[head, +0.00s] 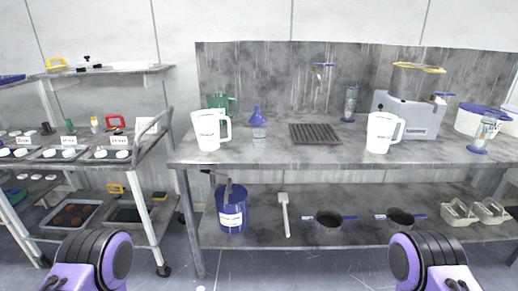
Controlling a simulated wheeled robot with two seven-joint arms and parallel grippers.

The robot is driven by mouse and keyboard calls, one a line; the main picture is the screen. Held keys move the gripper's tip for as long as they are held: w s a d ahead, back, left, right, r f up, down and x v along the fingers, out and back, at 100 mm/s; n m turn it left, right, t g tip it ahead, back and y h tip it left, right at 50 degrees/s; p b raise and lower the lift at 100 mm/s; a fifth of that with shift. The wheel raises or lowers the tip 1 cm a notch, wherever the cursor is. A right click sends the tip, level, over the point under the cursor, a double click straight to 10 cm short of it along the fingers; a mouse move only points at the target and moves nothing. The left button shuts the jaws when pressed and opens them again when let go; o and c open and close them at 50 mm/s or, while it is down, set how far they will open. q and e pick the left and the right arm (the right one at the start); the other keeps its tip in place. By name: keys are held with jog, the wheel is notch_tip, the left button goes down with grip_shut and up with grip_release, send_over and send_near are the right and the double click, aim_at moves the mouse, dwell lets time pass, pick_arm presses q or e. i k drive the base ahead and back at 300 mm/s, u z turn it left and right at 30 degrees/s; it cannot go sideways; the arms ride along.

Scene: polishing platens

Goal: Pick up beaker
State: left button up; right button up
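Several vessels that could be the beaker stand on the grey bench; I cannot tell which one is meant. A white handled jug with a label (208,132) is at the bench's left front. A similar white jug (380,134) is right of centre. A green jug (217,101) stands behind the left one. A small clear vessel (259,133) sits under a blue funnel (257,115). Two tall clear cylinders with blue bases (350,104) (486,134) stand at the back and at the right. Only purple and black parts of my arms show at the bottom; neither gripper is visible.
The bench (290,158) has a drain grate (315,133), a tap (320,70) and a grey machine (410,112). Its lower shelf holds a blue bucket (232,212) and pans (328,222). A cart (150,140) with trays stands left. Floor in front is clear.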

aim_at(258, 135)
jog(key=u, duration=1.1)
jog(key=k, duration=0.1)
jog(key=z, duration=2.2)
jog(key=i, duration=0.55)
jog(key=z, duration=0.15)
